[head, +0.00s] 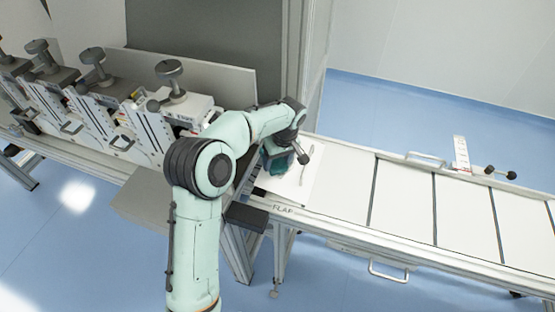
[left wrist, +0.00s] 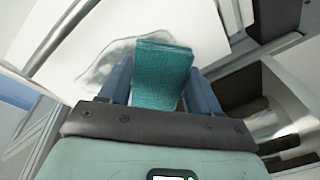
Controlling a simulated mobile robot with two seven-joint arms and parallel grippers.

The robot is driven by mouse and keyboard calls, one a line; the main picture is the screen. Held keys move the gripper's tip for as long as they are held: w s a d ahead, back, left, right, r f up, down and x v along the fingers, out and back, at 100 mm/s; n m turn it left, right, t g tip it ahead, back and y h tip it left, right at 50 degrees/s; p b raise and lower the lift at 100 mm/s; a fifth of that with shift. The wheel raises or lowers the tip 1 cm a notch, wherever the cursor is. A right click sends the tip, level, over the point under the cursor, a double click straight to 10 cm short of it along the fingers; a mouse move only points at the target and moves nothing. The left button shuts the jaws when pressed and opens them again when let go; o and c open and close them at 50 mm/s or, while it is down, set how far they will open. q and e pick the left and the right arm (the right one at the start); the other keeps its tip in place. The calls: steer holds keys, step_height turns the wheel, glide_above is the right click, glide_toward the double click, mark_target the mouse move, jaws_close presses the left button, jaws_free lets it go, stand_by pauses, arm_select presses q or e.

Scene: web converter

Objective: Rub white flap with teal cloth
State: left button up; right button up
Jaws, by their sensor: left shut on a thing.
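The white flap (head: 304,188) is a flat panel at the left end of the conveyor, beside the label "FLAP" on the frame. In the left wrist view the flap (left wrist: 70,45) carries a grey, looping smear around the cloth. My left gripper (head: 275,158) is over the flap's left part, shut on a folded teal cloth (head: 280,164). In the left wrist view the cloth (left wrist: 162,72) sits between the two blue-grey fingers and juts past them over the flap. I cannot tell whether it touches the surface. My right gripper is not in view.
Metal units with dark knobs (head: 169,69) stand in a row at the left. The white slatted conveyor (head: 405,207) runs off to the right, with handles (head: 389,271) along its sides. A grey upright post (head: 305,60) rises behind the flap.

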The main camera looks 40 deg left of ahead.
arm_select(q)
steer(key=shift+a+f, duration=0.1)
steer(key=shift+f, duration=0.65)
steer(key=shift+w+d+f, duration=0.1)
steer(key=shift+w+d, duration=0.1)
steer(key=shift+d, duration=0.45)
steer(key=shift+w+d+f, duration=0.1)
steer(key=shift+w+d, duration=0.1)
steer(key=shift+d, duration=0.4)
steer(key=shift+w+d, duration=0.2)
steer(key=shift+d, duration=0.45)
